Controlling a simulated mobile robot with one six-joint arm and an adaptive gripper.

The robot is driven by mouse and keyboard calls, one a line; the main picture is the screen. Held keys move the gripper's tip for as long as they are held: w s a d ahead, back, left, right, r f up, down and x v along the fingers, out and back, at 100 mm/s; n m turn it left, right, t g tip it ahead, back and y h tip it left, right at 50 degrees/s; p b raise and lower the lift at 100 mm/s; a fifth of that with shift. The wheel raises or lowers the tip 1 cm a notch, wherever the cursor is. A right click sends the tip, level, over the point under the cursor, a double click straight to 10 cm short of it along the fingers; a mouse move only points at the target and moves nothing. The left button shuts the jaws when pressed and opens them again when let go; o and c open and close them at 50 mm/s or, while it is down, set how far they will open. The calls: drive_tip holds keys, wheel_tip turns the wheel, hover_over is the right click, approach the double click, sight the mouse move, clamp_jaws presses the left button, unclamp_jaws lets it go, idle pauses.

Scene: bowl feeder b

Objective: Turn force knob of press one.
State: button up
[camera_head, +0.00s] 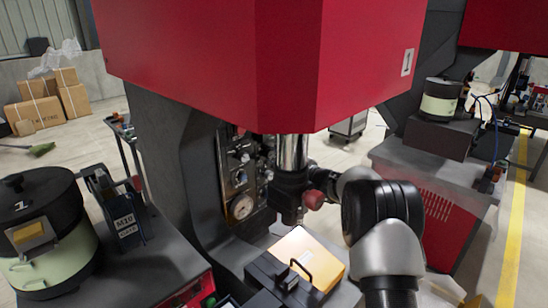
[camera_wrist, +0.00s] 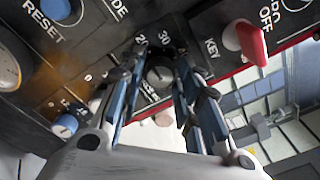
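The force knob (camera_wrist: 158,74) is a dark round knob on the black control panel, with 20 and 30 printed above it in the wrist view. My gripper (camera_wrist: 160,58) has its two fingers apart, one on each side of this knob. Only narrow gaps show beside the knob, and I cannot tell whether the fingers touch it. In the head view, the control panel (camera_head: 230,170) of the red press (camera_head: 250,60) shows beside its column, with a round gauge low on it. My gripper cannot be made out clearly there.
Around the knob sit a blue RESET button (camera_wrist: 55,8), a smaller blue knob (camera_wrist: 64,126) and a red key switch (camera_wrist: 250,42). Below the press head are a black-handled fixture (camera_head: 290,277) and a lit yellow plate (camera_head: 308,255). A bowl feeder marked 1 (camera_head: 45,225) stands at left.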

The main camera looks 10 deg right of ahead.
drive_tip(key=c, duration=0.6)
drive_tip(key=shift+o, duration=0.2)
drive_tip(key=m+p, duration=0.2)
drive_tip(key=m, duration=0.3)
drive_tip(key=shift+r+p, duration=0.15)
drive_tip(key=shift+p, duration=0.2)
drive_tip(key=shift+m+p, duration=0.9)
drive_tip(key=shift+m, duration=0.8)
drive_tip(key=o, duration=1.1)
